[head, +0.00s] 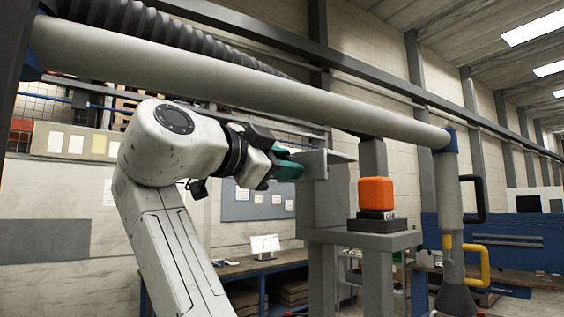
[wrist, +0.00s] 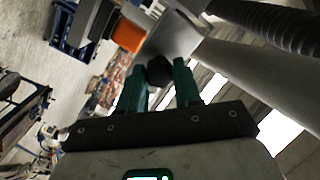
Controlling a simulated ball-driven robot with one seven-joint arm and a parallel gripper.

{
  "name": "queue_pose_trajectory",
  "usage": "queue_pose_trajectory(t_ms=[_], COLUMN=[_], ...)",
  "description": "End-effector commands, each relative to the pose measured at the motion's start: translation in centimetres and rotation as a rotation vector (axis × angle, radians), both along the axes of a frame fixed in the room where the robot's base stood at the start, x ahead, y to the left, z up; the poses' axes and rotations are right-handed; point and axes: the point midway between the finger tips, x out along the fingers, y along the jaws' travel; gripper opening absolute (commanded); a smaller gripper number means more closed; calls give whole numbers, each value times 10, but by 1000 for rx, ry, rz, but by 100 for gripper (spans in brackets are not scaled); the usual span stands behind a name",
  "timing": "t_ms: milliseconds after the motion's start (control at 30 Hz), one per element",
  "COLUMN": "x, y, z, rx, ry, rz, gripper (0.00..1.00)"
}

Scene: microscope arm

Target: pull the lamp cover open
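My gripper (head: 290,168) reaches right to a grey plate-like cover, which I take for the lamp cover (head: 323,158); its flat grey face also shows in the wrist view (wrist: 182,35). A dark round knob (wrist: 159,71) sits in front of this face. The green fingers of my gripper (wrist: 160,80) stand on both sides of the knob, and no clear gap shows between them and it. In the head view the knob is hidden by the fingers.
An orange block (head: 376,197) stands on a grey stand (head: 365,238) just right of the cover. A thick grey tube (head: 240,90) runs above my arm to a vertical post with a yellow handle (head: 475,265). A workbench (head: 260,268) stands behind.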

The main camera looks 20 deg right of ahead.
Motion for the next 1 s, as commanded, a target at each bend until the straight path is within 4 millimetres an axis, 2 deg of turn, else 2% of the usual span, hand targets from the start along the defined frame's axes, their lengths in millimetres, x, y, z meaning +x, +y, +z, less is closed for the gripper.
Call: queue_pose_trajectory(t_ms=[33,233,567,667,1000], x=[0,0,-3,-8,-36], y=[0,0,5,17,74], z=[0,0,0,-2,-2], rx=[0,-1,-2,-2,-3], ry=[1,-1,-2,-2,0], rz=[-1,-1,0,1,1], gripper=[39,57,57,57,57])
